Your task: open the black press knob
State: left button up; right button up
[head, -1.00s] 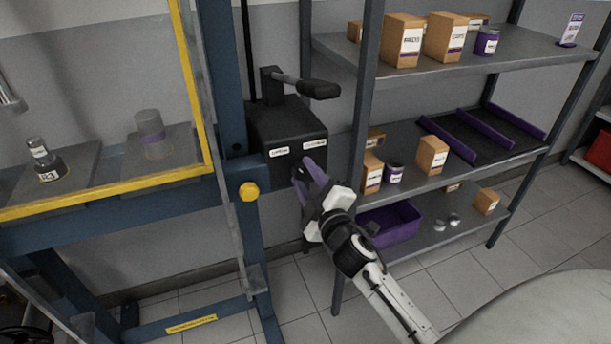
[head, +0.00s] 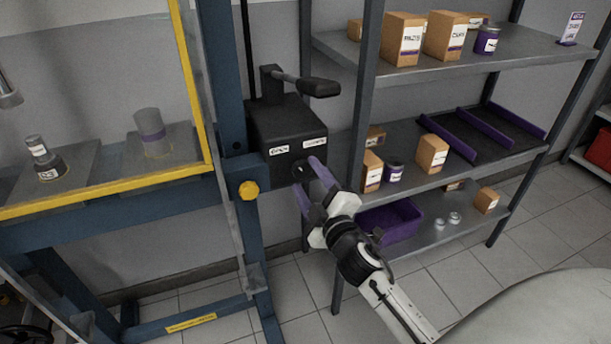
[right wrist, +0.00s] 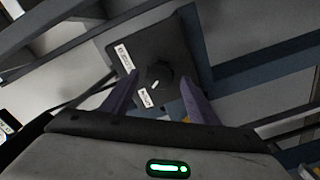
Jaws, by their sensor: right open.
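The black press knob (head: 299,170) is on the front of a black box (head: 287,128) fixed to the blue press frame. In the right wrist view the fingers (right wrist: 158,82) lie on either side of the knob with gaps showing. Contact cannot be told. My left gripper is not in view.
A lever with a black grip (head: 319,87) sticks out above the box. A yellow bolt knob (head: 249,190) is on the frame just left. A grey shelf post (head: 362,110) stands close on the right, with boxes and a purple bin (head: 392,224) behind.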

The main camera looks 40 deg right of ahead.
jog(key=b+v, duration=0.1)
jog(key=v, duration=0.7)
jog(key=shift+s, duration=0.15)
jog(key=s+a+f+m+g+y, duration=0.2)
jog(key=s+a+f, duration=0.3)
jog(key=f, duration=0.4)
jog(key=s+a+f+m+g+y, duration=0.2)
jog(key=s+a+f+g, duration=0.2)
jog(key=s+f, duration=0.3)
jog(key=s+a+f+m+g+y, duration=0.2)
jog(key=s+a+f, duration=0.4)
jog(key=f, duration=0.5)
jog(key=shift+a+m+g+y, duration=0.4)
jog(key=shift+a+m+g, duration=0.1)
jog(key=shift+a+m, duration=0.1)
jog(key=shift+d, duration=0.1)
